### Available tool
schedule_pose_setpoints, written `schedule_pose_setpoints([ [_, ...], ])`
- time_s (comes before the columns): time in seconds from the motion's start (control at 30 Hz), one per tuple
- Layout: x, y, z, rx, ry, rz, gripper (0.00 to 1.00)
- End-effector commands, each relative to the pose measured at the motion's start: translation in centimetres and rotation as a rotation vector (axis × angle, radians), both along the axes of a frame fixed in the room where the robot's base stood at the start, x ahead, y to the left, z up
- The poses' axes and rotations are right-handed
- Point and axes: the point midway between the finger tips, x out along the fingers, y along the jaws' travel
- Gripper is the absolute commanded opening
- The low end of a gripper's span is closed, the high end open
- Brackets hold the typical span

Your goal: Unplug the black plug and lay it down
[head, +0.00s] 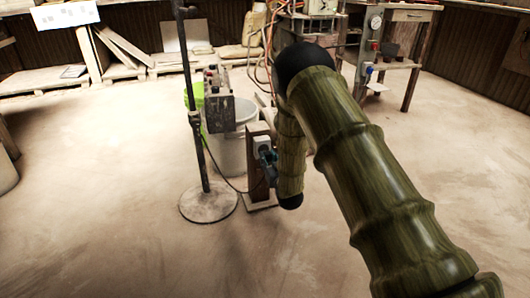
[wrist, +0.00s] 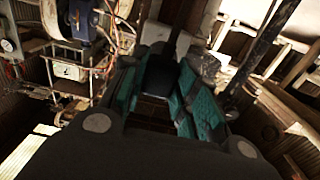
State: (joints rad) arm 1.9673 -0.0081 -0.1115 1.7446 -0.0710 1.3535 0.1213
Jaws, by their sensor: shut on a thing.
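My gripper (head: 268,160) is beside a short brown post (head: 257,182) in the head view, just in front of a white socket box (head: 261,143) on it. In the wrist view its teal-padded fingers (wrist: 160,88) are shut on the black plug (wrist: 160,72), which shows as a dark block between them. A thin black cable (head: 228,186) hangs in a curve to the left of the post. My arm and the fingers hide most of the plug in the head view. I cannot tell whether the plug sits in the socket.
A pale bucket (head: 228,150) stands behind. A wooden workbench (head: 408,50) is at the back right. The floor in front is clear.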

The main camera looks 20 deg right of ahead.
Motion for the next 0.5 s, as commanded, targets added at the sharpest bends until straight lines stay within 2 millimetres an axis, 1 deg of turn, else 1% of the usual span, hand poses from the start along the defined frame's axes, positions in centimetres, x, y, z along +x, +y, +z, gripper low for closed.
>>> schedule_pose_setpoints([
  [0.5,-1.6,-0.1,0.1,0.0,0.0,0.0,0.0],
])
